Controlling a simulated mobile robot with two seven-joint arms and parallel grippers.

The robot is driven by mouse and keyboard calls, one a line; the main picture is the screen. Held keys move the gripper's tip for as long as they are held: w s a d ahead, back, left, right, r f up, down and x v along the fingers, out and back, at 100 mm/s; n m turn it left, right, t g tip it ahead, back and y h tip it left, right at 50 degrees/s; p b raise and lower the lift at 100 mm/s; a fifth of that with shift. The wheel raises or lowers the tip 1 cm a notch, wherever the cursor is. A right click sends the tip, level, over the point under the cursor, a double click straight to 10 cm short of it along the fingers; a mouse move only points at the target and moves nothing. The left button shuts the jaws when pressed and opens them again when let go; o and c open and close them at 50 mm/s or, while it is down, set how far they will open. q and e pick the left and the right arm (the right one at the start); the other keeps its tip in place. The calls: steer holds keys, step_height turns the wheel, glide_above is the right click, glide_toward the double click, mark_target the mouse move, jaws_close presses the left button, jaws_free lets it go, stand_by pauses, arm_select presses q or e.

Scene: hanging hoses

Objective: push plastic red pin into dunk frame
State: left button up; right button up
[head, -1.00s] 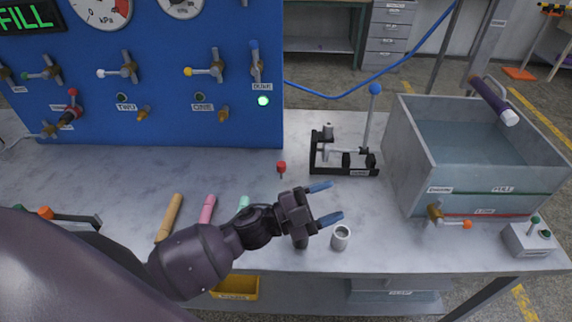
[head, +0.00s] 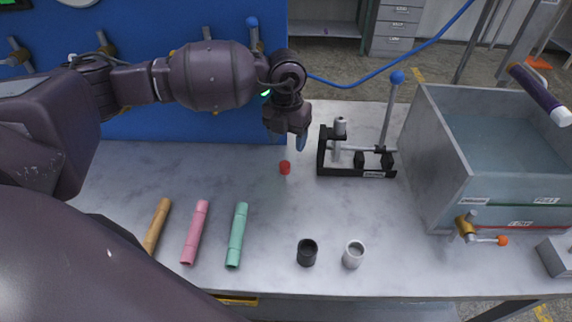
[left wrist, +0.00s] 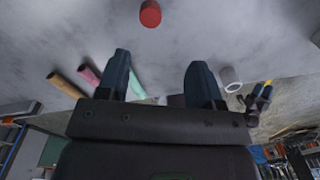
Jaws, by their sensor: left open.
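The red pin (head: 285,167) is a short red cylinder standing on the grey table, left of the dunk frame. The dunk frame (head: 325,163) is a black stand with metal parts and a tall blue-knobbed lever. My left gripper (head: 298,141) points down above and behind the pin, near the frame's left side. In the left wrist view, its two blue fingers (left wrist: 158,72) are spread with nothing between them. The red pin (left wrist: 150,13) shows beyond the fingertips, apart from them.
An orange tube (head: 157,226), a pink tube (head: 196,233) and a green tube (head: 237,235) lie at front left. A black cup (head: 307,253) and a white cup (head: 353,255) stand in front. A water tank (head: 436,160) stands right; a blue panel (head: 150,125) is behind.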

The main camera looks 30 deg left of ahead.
mark_target(285, 164)
arm_select(q)
steer(key=shift+w+a+f, duration=0.15)
steer(key=shift+w+a, duration=0.1)
steer(key=shift+a, duration=0.25)
step_height(285, 164, down, 10)
steer(key=shift+f+b, duration=0.1)
steer(key=shift+b, duration=0.25)
steer(key=shift+c, duration=0.2)
steer(key=c, duration=1)
